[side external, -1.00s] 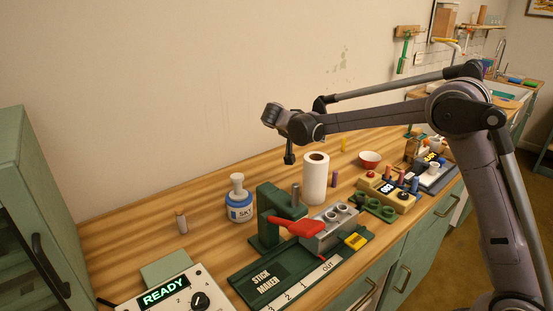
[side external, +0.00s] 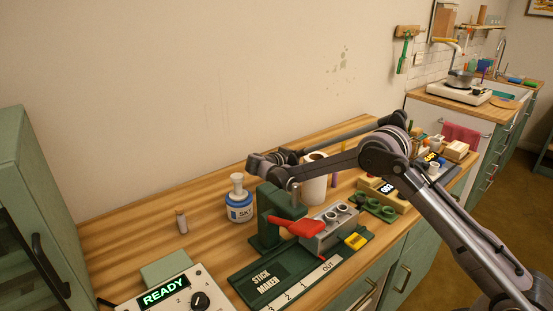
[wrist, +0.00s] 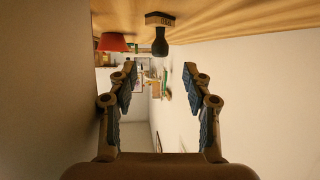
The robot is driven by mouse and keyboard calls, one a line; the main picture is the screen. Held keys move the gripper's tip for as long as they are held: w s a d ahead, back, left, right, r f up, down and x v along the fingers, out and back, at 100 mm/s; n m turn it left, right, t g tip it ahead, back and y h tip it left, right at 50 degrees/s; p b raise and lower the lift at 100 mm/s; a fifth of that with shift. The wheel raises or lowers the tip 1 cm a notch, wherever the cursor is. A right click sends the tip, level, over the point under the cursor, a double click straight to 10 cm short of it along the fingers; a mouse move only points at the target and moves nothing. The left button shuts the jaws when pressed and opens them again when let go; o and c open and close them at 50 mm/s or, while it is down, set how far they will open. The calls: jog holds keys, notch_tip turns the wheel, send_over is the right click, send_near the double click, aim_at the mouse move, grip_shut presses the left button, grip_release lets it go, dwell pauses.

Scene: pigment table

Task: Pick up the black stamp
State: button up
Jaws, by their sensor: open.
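The black stamp shows in the wrist view, which is upside down, with the table along the top. Its dark rounded handle (wrist: 160,47) joins a flat block base on the table. My gripper (wrist: 159,82) is open and empty, with one finger at each side of the picture. The stamp is ahead of the fingertips, roughly in line with the gap between them, and apart from them. I cannot make out my fingers or the stamp there.
The white paper roll (side external: 316,188) stands close to my arm in the side external view. A blue-and-white bottle (side external: 239,208) and small vial (side external: 182,222) stand left. The back left table is clear.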

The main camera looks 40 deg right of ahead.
jog(key=shift+x, duration=3.7)
jog(key=shift+r, duration=0.1)
grip_shut()
